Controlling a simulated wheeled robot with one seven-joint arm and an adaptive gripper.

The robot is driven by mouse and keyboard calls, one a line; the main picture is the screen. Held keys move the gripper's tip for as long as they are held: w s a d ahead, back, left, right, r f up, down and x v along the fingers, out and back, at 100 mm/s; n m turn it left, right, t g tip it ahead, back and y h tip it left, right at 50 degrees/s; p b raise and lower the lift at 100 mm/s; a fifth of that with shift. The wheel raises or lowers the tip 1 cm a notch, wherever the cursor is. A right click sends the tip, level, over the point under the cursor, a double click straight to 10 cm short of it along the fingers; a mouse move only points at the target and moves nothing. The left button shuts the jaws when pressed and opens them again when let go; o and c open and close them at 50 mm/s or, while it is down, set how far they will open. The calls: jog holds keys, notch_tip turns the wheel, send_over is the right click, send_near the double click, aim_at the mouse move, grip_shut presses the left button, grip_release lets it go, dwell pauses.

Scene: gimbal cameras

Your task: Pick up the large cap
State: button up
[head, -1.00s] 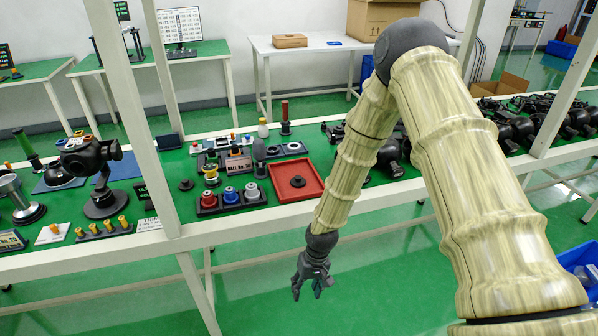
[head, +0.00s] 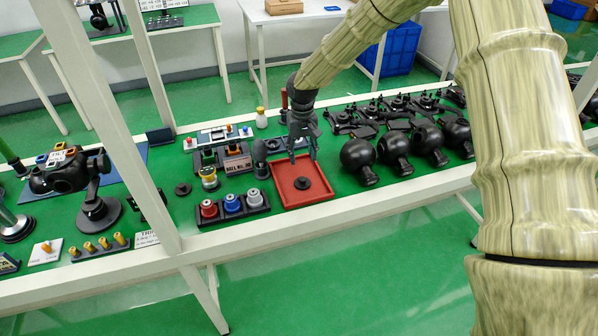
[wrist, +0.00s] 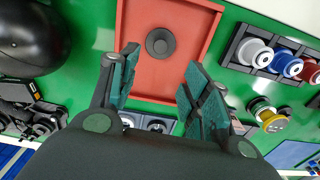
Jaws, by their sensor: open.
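A black round cap (head: 302,183) lies in the red tray (head: 322,196) on the green bench. It also shows in the wrist view (wrist: 160,43), beyond my fingertips and roughly between them. A smaller-looking dark disc (head: 183,189) lies on the green mat left of the tray; I cannot tell which of the two is the large cap. My gripper (head: 302,157) points down over the back part of the tray. In the wrist view my gripper (wrist: 160,75) has its fingers spread, with nothing between them.
A black holder (head: 234,217) with red, blue and silver knobs stands left of the tray. Several black spherical gimbals (head: 393,149) stand to its right. A dark upright object (head: 260,160) is close to the tray's back left. A white post (head: 120,125) rises at the left.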

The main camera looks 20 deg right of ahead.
aim_at(303, 179)
jog(key=shift+s+a+f, duration=0.15)
jog(key=shift+s+f, duration=0.05)
jog(key=shift+f, duration=0.4)
jog(key=f, duration=0.1)
jog(key=f+p, duration=0.1)
jog(key=f, duration=0.1)
jog(key=shift+w+d+f, duration=0.2)
jog(key=shift+d+f, duration=0.05)
jog(key=shift+f, duration=0.1)
jog(key=shift+s+f+p, duration=0.3)
jog(key=shift+p, duration=0.15)
jog(key=shift+f+p, duration=0.95)
jog(key=shift+f, duration=1.45)
jog(key=c, duration=0.8)
